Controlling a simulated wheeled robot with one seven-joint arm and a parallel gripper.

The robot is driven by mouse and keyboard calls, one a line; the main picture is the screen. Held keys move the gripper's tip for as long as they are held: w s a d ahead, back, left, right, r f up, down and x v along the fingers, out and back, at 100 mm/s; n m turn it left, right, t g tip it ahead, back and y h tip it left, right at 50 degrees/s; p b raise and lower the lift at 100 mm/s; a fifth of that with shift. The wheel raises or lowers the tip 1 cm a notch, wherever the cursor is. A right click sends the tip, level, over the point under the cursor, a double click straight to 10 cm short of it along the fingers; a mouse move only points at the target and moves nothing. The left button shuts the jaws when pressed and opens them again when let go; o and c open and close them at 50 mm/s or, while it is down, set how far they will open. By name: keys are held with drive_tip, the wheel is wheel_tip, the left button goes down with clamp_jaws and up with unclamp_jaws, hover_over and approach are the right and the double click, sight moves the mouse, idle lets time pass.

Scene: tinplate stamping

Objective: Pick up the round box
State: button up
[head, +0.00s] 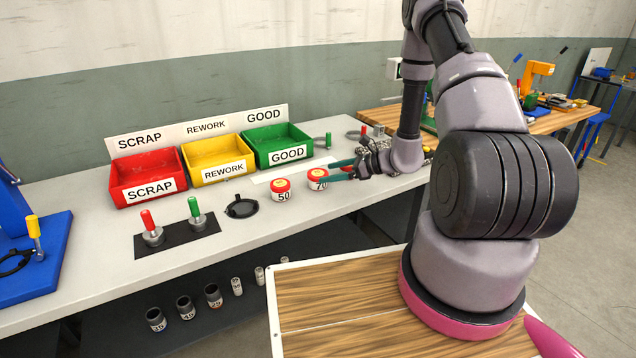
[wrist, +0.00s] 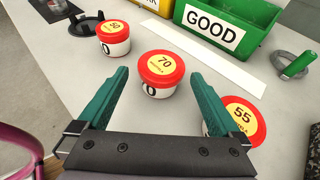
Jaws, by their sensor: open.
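Several round boxes with red lids and white sides stand on the grey bench. The box marked 70 (wrist: 162,67) appears between my gripper's fingertips in the wrist view, with a gap on each side; in the head view it (head: 317,180) is at the finger ends. My gripper (wrist: 159,78) is open and empty, with teal fingers reaching over the bench (head: 338,170). The box marked 50 (head: 281,189) stands to the left; it also shows in the wrist view (wrist: 114,38). The box marked 55 (wrist: 243,118) is beside the right finger, partly hidden by it.
Red SCRAP (head: 147,176), yellow REWORK (head: 212,157) and green GOOD (head: 277,143) bins stand at the back of the bench. A white strip (wrist: 210,58) lies before the GOOD bin. Red-handled (head: 150,226) and green-handled (head: 195,212) stamps stand on a dark mat at left.

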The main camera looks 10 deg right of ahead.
sight(322, 174)
drive_tip(key=x, duration=0.5)
drive_tip(key=shift+w+a+f, duration=0.1)
drive_tip(key=shift+w, duration=0.05)
drive_tip(key=c, duration=1.1)
